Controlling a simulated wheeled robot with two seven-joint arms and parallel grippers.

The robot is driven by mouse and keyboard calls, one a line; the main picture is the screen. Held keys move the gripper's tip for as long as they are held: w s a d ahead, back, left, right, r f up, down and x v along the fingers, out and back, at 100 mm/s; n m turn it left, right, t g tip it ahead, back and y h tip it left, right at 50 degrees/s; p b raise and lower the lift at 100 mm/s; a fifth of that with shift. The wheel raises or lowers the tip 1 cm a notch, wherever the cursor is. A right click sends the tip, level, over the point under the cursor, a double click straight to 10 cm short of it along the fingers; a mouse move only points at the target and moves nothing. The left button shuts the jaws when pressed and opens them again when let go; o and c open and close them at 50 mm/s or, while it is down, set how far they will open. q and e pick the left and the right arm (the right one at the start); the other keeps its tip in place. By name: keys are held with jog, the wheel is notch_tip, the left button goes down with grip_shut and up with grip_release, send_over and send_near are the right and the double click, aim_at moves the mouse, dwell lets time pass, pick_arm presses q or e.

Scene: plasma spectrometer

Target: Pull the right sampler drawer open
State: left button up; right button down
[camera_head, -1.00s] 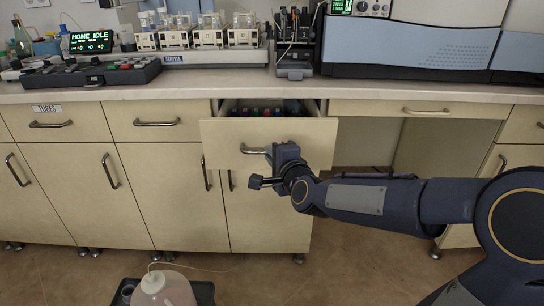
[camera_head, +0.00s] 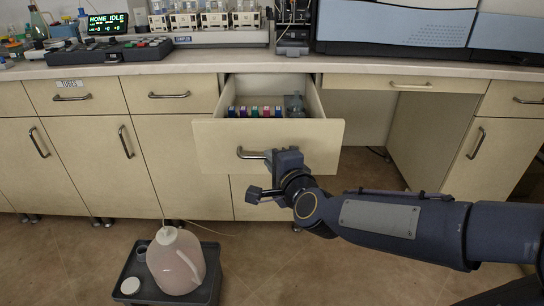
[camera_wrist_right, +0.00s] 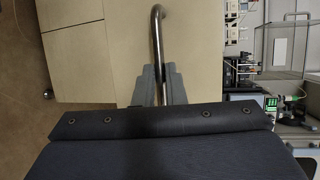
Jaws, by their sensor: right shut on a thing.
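The sampler drawer (camera_head: 222,150) is pulled out from the cabinet below the bench, with several coloured items (camera_head: 255,111) and a clear glass-like container (camera_head: 294,105) inside. Its metal handle (camera_head: 246,153) is on the drawer front. My right gripper (camera_head: 271,160) is at the handle's right part and is shut on it. In the right wrist view the handle (camera_wrist_right: 157,45) runs down between the gripper fingers (camera_wrist_right: 154,85). My left gripper is not in view.
A pink-tinted jug (camera_head: 175,262) stands in a dark tray (camera_head: 208,288) on the floor, left of my right arm. The bench top (camera_head: 200,60) carries instruments above the drawer. An open knee space lies right of the drawer.

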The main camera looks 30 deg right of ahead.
jog(key=shift+s, duration=0.15)
jog(key=c, duration=1.5)
grip_release()
jog(key=s+r+p, duration=0.1)
jog(key=s+p, duration=0.1)
jog(key=s, duration=0.5)
jog(key=shift+s+a+r+p, duration=0.15)
jog(key=shift+s+a+p, duration=0.1)
jog(key=shift+s+p, duration=0.1)
